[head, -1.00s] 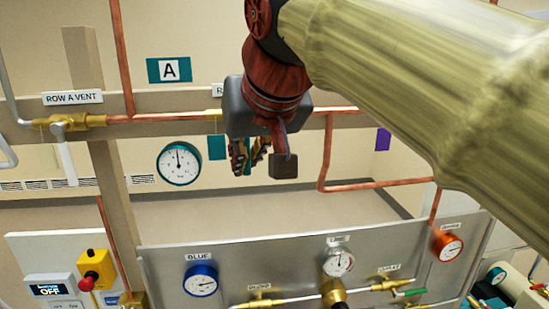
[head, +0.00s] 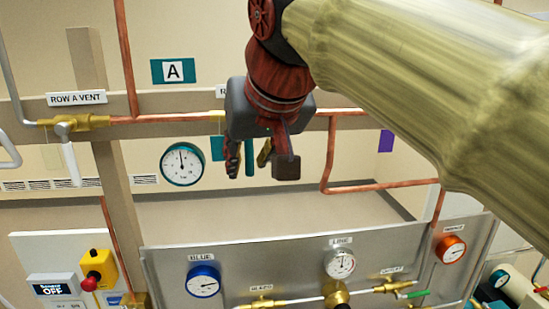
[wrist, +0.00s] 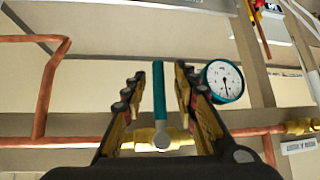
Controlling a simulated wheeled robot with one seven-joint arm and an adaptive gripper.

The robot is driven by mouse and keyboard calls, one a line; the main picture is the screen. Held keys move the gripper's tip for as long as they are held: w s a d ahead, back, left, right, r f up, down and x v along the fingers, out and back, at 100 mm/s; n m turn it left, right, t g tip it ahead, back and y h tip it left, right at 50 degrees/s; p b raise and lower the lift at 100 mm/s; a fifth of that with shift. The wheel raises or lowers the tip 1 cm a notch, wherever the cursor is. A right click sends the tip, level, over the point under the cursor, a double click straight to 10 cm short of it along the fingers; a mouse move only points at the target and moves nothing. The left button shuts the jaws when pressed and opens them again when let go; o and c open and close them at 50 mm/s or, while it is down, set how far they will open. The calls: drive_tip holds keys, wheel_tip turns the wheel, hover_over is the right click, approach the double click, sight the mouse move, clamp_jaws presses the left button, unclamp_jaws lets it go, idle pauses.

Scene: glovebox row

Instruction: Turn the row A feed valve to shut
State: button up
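The valve behind my gripper has a teal lever (head: 249,160) that hangs straight down, square to the copper pipe. In the wrist view its lever (wrist: 159,95) runs across the pipe from a brass body (wrist: 150,138). A label starting with "R" (head: 221,91) above it is mostly hidden by my gripper, so its name cannot be read. My gripper (head: 248,165) is open, with one finger on each side of the lever. In the wrist view, gaps show between the lever and both fingers of my gripper (wrist: 160,78).
A pressure gauge (head: 182,164) is close to my gripper's left. A metal panel (head: 300,262) with gauges stands below. A copper pipe (head: 325,155) bends down at right.

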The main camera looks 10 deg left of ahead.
drive_tip(key=v, duration=1.2)
drive_tip(key=shift+w+a, duration=0.1)
drive_tip(key=w+a+f+n, duration=0.2)
drive_tip(key=a+f, duration=0.1)
drive_tip(key=f, duration=0.6)
drive_tip(key=d+f+g+b, duration=0.1)
drive_tip(key=d+f+b, duration=0.3)
drive_tip(key=f, duration=1.1)
drive_tip(key=s+d+f+m+h+b, duration=0.1)
drive_tip(key=s+d+f+m+b, duration=0.1)
drive_tip(key=d+f, duration=0.6)
drive_tip(key=s+d+f+m+g+h+b, duration=0.1)
drive_tip(key=s+d+f+b, duration=0.3)
drive_tip(key=d+f, duration=0.4)
drive_tip(key=s+d+f+m+h+b, duration=0.2)
drive_tip(key=d+f, duration=0.6)
drive_tip(key=f, duration=1.1)
drive_tip(key=s+m+b, duration=0.1)
drive_tip(key=m+b, duration=0.1)
drive_tip(key=shift+s+b, duration=0.15)
drive_tip(key=shift+b, duration=0.25)
